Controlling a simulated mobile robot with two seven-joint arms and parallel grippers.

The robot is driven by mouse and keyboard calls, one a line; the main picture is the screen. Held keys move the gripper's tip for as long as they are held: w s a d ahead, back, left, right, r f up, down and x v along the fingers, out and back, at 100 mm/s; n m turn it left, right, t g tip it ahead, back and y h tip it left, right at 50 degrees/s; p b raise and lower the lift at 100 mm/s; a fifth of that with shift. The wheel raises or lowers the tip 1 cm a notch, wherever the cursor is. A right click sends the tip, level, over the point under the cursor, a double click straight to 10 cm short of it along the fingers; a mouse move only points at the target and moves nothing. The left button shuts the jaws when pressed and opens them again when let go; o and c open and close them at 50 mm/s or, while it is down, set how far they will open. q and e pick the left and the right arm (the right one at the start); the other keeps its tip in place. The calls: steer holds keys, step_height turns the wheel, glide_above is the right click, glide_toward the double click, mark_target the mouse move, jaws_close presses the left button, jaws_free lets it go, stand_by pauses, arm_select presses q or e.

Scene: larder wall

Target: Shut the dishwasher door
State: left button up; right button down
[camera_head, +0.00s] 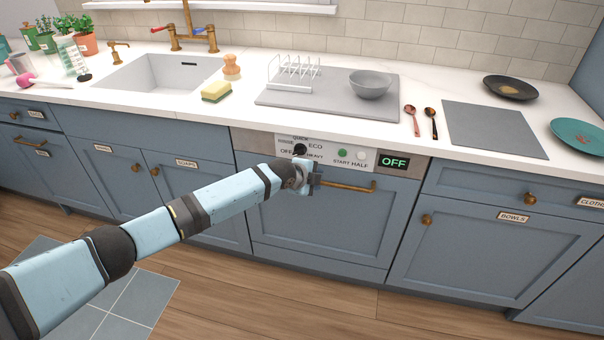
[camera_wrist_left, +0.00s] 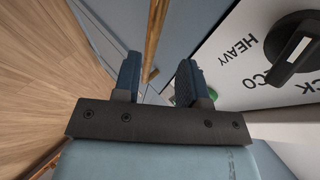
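The blue dishwasher door (camera_head: 325,225) stands upright below the control panel and looks flush with the cabinet fronts in the head view. I see no clear gap at its edges, though my arm hides its upper left. Its brass handle (camera_head: 352,186) runs across its top. My left gripper (camera_head: 308,180) is in front of the upper door, just below the panel, by the handle's left end. In the left wrist view its two fingers (camera_wrist_left: 158,72) are apart with nothing held between them. A brass bar (camera_wrist_left: 155,35) shows beyond them. My right gripper is not in view.
The control panel (camera_head: 350,157) carries a dark knob (camera_head: 300,149) and a green OFF display (camera_head: 393,161); the knob is close by in the left wrist view (camera_wrist_left: 295,48). The counter above holds a dish rack, bowl and spoons.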

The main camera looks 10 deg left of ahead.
arm_select(q)
steer(key=p+v, duration=0.1)
steer(key=v, duration=0.7)
steer(key=shift+s, duration=0.25)
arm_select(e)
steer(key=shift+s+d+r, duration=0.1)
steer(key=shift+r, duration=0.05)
